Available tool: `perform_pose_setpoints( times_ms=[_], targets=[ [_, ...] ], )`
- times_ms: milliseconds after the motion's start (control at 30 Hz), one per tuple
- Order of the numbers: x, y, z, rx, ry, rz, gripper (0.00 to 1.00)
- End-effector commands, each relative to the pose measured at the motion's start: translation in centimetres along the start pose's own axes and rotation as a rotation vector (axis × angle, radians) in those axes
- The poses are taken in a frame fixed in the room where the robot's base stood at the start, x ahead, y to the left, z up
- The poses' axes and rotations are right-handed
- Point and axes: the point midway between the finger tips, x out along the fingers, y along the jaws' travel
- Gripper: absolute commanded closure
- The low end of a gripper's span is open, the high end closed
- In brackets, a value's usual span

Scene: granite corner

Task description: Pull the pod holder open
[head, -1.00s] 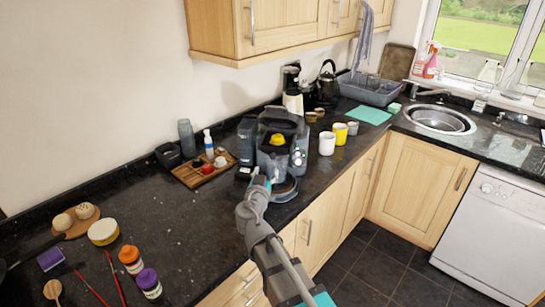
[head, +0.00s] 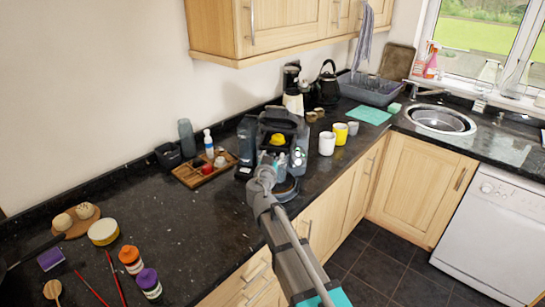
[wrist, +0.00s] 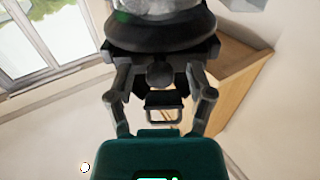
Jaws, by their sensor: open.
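The dark coffee machine (head: 299,150) stands on the counter, with a yellow item (head: 278,139) in its upper front. My gripper (head: 272,162) is at the front of the machine and covers part of it, so the pod holder cannot be made out in the head view. In the wrist view my gripper (wrist: 160,58) is open, its fingers spread to left and right. A dark rounded part of the machine (wrist: 160,36) lies just beyond the fingertips. I cannot tell whether the fingers touch it.
A wooden tray (head: 188,178) with small items is left of the machine. White (head: 327,144) and yellow (head: 341,134) mugs stand to its right. Jars (head: 131,259) and a cutting board (head: 77,227) are at the front left. The counter between them and the machine is mostly clear.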

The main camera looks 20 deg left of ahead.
Motion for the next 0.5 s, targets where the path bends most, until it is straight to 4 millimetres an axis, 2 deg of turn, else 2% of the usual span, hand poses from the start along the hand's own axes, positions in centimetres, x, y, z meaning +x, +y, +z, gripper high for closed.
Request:
perform_pose_setpoints(
  times_ms=[100,133,400,500],
  targets=[
    [-0.01,0.01,0.00,0.000,0.000,0.000,0.31],
    [-0.02,0.02,0.00,0.000,0.000,0.000,0.35],
    [-0.03,0.02,0.00,0.000,0.000,0.001,0.85],
    [-0.02,0.02,0.00,0.000,0.000,0.001,1.00]
  ],
)
